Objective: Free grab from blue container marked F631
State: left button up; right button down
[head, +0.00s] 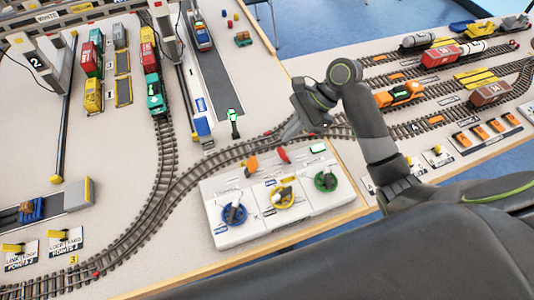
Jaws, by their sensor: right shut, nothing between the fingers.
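No marking F631 is readable in the head view, and I cannot tell which thing is the blue container. A blue and white block (203,128) stands beside the track, and a vehicle with a blue and red load (202,36) is on the dark lane. The gantry crane (37,63) with a number 2 stands at the upper left; its grab cannot be made out. My right gripper (287,133) is shut and empty, pointing down-left above the track, just behind the white control panel (234,236). My left gripper is not in view.
The panel has blue (234,214), yellow (281,197) and green (326,180) knobs, with small levers behind them. Red, green and yellow containers (92,60) stand at the upper left. A train (154,95) sits on the track. Wagons (440,55) fill the right table.

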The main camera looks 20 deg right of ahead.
aim_at(250, 169)
jog(key=shift+a, duration=0.15)
jog(key=x, duration=1)
dwell(0.5)
